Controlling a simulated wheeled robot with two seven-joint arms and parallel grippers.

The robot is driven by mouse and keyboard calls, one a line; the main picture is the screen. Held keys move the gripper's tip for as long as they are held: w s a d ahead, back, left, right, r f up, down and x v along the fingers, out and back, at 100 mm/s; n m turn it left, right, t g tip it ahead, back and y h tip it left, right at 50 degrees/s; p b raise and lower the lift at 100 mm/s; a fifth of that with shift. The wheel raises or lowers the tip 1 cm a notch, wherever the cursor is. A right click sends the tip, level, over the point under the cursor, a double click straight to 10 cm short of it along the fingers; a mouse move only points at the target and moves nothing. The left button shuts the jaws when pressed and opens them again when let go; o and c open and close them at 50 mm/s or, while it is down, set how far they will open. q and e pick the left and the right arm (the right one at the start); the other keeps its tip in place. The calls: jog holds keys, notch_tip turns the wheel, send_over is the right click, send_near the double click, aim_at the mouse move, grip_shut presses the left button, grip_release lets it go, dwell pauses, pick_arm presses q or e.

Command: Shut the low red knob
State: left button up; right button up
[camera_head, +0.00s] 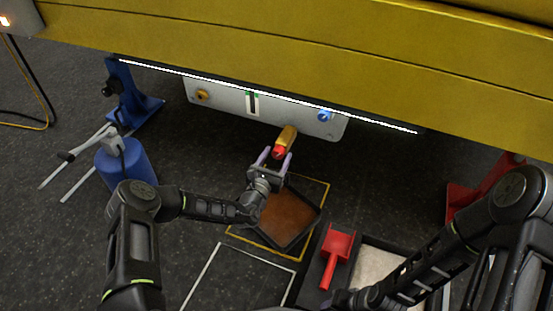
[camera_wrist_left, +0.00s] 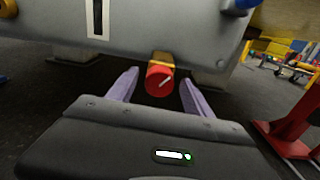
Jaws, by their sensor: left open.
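The low red knob (camera_head: 279,152) sits on the end of a brass-coloured fitting (camera_head: 288,136) under the grey panel (camera_head: 230,103). In the left wrist view the knob (camera_wrist_left: 159,81) shows a pale slanted line on its face. My left gripper (camera_head: 273,154) is open, with one pale finger on each side of the knob. In the left wrist view the fingers (camera_wrist_left: 158,88) stand apart from the knob with gaps on both sides. My right arm shows at the lower right, but its gripper cannot be made out.
The panel carries a yellow knob (camera_head: 202,94), a blue knob (camera_head: 324,115) and a gauge (camera_head: 253,103). A yellow boom (camera_head: 300,45) hangs above. Below are a tray of brown liquid (camera_head: 290,217) and a red scoop (camera_head: 336,250). A blue drum (camera_head: 127,163) stands left.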

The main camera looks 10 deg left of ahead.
pick_arm(q)
jog(key=shift+c, duration=0.2)
grip_shut()
dwell(0.5)
